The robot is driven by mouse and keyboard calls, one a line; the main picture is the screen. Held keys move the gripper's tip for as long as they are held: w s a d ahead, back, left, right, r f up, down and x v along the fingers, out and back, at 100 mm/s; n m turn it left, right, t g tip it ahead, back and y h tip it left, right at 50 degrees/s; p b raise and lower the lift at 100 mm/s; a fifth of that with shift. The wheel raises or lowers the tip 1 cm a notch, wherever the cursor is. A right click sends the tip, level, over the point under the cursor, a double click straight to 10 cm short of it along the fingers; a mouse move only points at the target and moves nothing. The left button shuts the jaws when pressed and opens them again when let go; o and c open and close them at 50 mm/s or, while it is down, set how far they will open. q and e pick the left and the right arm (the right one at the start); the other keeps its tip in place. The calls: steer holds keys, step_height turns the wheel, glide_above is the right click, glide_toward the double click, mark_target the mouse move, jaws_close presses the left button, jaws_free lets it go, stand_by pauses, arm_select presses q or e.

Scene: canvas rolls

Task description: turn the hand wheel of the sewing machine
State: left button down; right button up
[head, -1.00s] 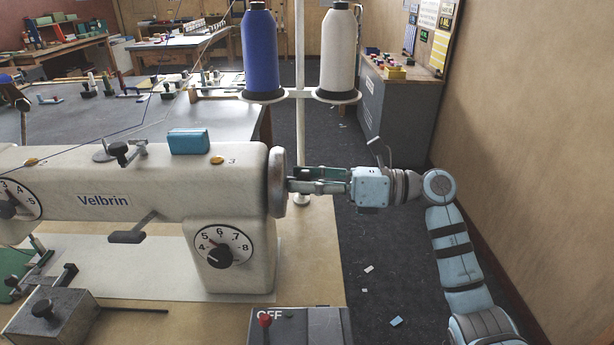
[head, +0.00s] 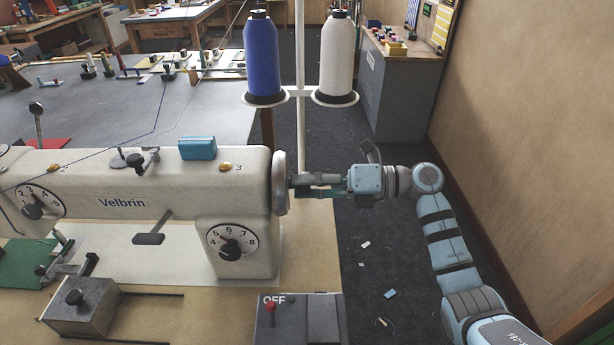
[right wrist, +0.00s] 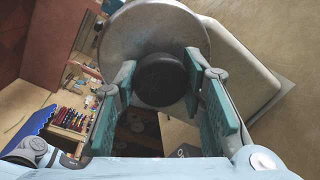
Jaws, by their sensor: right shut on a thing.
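The cream sewing machine (head: 130,200), marked Velbrin, stands on a table. Its grey hand wheel (head: 280,182) is on the right end of the machine. My right gripper (head: 295,186) reaches in from the right and its fingertips are at the wheel's outer face. In the right wrist view, the round metal wheel (right wrist: 150,30) is ahead, with its dark central hub (right wrist: 160,78) between the two green-padded fingers. My right gripper is shut on this hub, which is partly hidden by the fingers in the head view. My left gripper is out of view.
A blue thread cone (head: 261,60) and a white cone (head: 337,62) stand on a stand behind the wheel. A switch box (head: 325,318) with a red lever is at the front. A wall (head: 530,130) bounds the right side.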

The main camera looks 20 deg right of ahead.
stand_by(0.4)
steer(key=o, duration=1.1)
steer(key=shift+o, duration=0.2)
steer(key=shift+d, duration=0.1)
steer(key=f+v, duration=0.1)
steer(key=v, duration=1)
steer(key=shift+d+r, duration=0.45)
steer(key=shift+s, duration=0.15)
